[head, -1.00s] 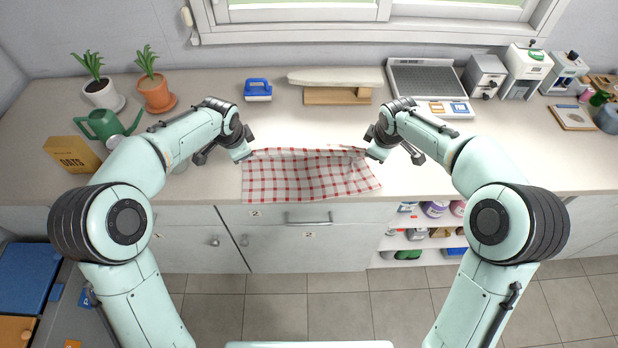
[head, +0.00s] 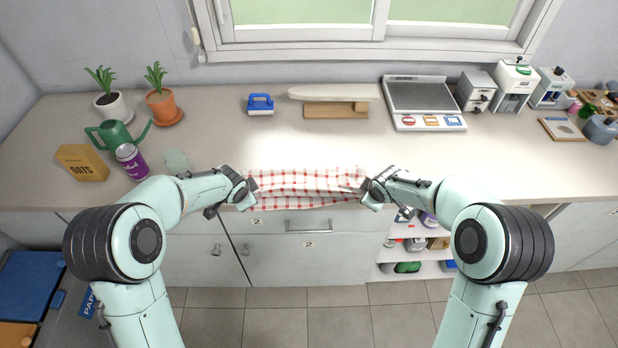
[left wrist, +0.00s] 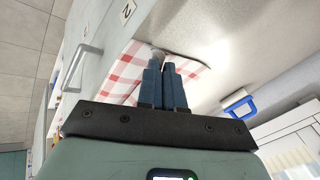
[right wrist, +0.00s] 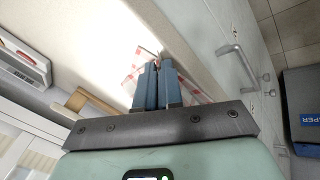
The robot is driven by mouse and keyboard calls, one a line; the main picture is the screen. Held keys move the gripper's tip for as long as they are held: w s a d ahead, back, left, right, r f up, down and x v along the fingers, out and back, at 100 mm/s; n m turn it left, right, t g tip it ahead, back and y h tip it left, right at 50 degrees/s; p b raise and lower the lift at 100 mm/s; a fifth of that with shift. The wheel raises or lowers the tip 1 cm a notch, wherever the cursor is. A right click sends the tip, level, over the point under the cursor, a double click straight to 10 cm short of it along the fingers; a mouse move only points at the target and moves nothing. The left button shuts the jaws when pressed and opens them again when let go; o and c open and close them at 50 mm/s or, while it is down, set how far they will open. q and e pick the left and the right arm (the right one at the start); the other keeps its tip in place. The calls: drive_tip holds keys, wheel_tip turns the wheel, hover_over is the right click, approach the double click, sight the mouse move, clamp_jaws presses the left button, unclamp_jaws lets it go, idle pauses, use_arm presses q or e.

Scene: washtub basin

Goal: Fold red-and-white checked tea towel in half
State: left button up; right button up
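The red-and-white checked tea towel (head: 305,182) lies on the counter's front edge as a narrow band, its far part brought over toward the front, with some hanging past the edge. My left gripper (head: 249,198) is at its left front corner and my right gripper (head: 366,196) at its right front corner. In the left wrist view, the left fingers (left wrist: 164,62) are close together on the towel (left wrist: 128,72). In the right wrist view, the right fingers (right wrist: 157,66) are close together on it too (right wrist: 135,62). The cloth between the fingertips is mostly hidden.
The counter (head: 300,145) behind the towel is clear. A purple can (head: 131,161), a green watering can (head: 113,135) and an oats box (head: 81,162) are left. A scale-like device (head: 424,103) is right.

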use_arm(q)
drive_tip(key=o, duration=0.7)
drive_tip(key=shift+c, duration=0.2)
use_arm(e)
drive_tip(key=o, duration=0.6)
drive_tip(key=shift+o, duration=0.2)
use_arm(q)
drive_tip(key=shift+s, duration=0.1)
use_arm(e)
drive_tip(key=shift+r, duration=0.1)
